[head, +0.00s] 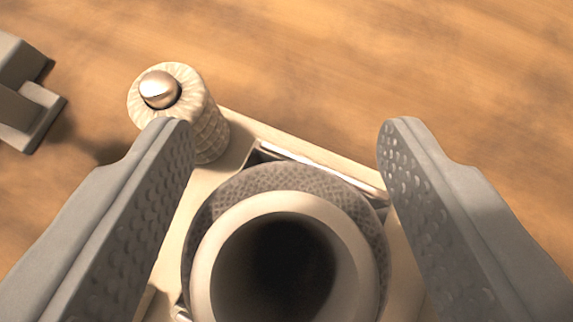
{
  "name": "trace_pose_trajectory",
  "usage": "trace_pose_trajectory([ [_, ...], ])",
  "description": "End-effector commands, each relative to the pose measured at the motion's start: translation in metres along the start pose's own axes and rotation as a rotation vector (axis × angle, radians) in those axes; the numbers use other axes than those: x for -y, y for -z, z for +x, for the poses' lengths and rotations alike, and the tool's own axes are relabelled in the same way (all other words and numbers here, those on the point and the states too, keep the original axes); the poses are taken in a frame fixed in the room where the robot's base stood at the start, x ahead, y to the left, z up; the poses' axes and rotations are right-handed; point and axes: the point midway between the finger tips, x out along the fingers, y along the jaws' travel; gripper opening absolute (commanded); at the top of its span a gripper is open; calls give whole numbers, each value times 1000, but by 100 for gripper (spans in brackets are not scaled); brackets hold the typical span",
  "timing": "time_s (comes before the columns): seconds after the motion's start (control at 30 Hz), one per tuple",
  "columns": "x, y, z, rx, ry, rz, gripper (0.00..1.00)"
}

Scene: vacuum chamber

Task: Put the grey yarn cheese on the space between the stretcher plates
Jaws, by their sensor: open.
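The grey yarn cheese (270,178) is a ring of dark grey wound yarn around a wide pale tube, seen from above with its dark bore facing me. It is at the bottom centre, over a cream base; its lower part is cut off by the picture edge. A shiny metal strip (322,168), perhaps a stretcher plate, runs along its far side. The space between the plates is mostly hidden under the cheese. My gripper (287,130) is open, with one dimpled grey finger on each side of the cheese. I cannot tell whether the cheese rests fully on the base.
A cream wound bobbin (209,130) with a round metal tip stands at the base's far left corner, close by my left finger. A grey stepped block (25,95) is at the left edge. The brown mottled surface (400,60) beyond is clear.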

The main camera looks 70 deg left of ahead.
Motion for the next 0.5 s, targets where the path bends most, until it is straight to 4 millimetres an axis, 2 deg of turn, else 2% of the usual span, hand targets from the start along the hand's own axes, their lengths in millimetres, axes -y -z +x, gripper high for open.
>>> trace_pose_trajectory([
  [0.17,0,2,-12,-1,-2,0,58],
  [0.5,-1,2,-76,-1,-4,0,58],
])
